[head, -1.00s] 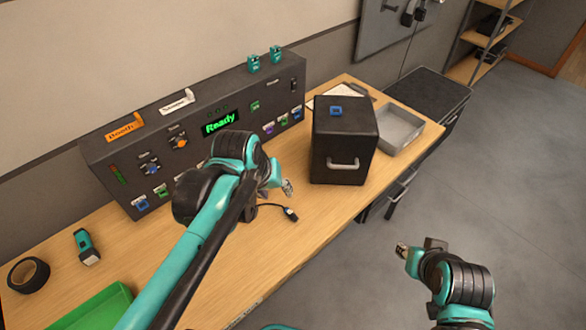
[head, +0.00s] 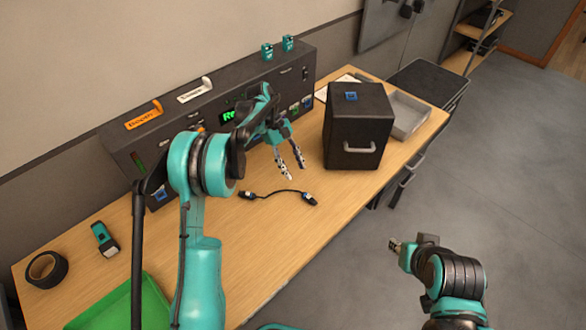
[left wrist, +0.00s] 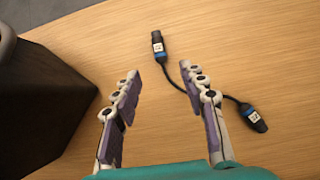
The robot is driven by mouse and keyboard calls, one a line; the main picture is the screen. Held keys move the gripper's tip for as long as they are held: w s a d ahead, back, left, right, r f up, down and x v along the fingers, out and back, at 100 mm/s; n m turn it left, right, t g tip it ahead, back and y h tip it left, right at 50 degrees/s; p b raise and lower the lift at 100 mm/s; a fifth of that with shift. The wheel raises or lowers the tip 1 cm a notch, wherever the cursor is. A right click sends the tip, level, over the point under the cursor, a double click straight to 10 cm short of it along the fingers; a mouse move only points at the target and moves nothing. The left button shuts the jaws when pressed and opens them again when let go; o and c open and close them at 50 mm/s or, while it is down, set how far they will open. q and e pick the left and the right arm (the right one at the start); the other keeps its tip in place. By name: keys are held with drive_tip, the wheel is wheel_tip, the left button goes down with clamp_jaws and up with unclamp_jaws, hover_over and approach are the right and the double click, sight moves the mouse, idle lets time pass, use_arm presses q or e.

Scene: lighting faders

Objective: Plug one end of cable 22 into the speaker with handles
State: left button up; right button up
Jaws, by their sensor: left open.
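A short black cable (head: 278,193) with a plug at each end lies on the wooden table in the head view. It also shows in the left wrist view (left wrist: 188,80), with blue bands and white labels on both plugs; I cannot read the labels. My left gripper (head: 295,176) is open and empty, above the table between cable and speaker. My right gripper (head: 394,244) is over the floor side; its jaws are too small to judge.
A dark control panel (head: 125,150) runs along the wall behind the table. A grey tray (head: 412,118) stands right of the speaker. A green tray (head: 118,300), a black tape roll (head: 46,268) and a teal handheld device (head: 105,238) are at the left. The front middle tabletop is clear.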

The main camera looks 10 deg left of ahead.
sight(305, 193)
use_arm(q)
drive_tip(key=b+x, duration=0.5)
drive_tip(key=x, duration=0.5)
drive_tip(key=shift+w+a+f, duration=0.15)
drive_tip(key=shift+w, duration=0.05)
clamp_jaws()
drive_tip(key=shift+r+p, duration=1.5)
drive_tip(key=shift+r, duration=1.05)
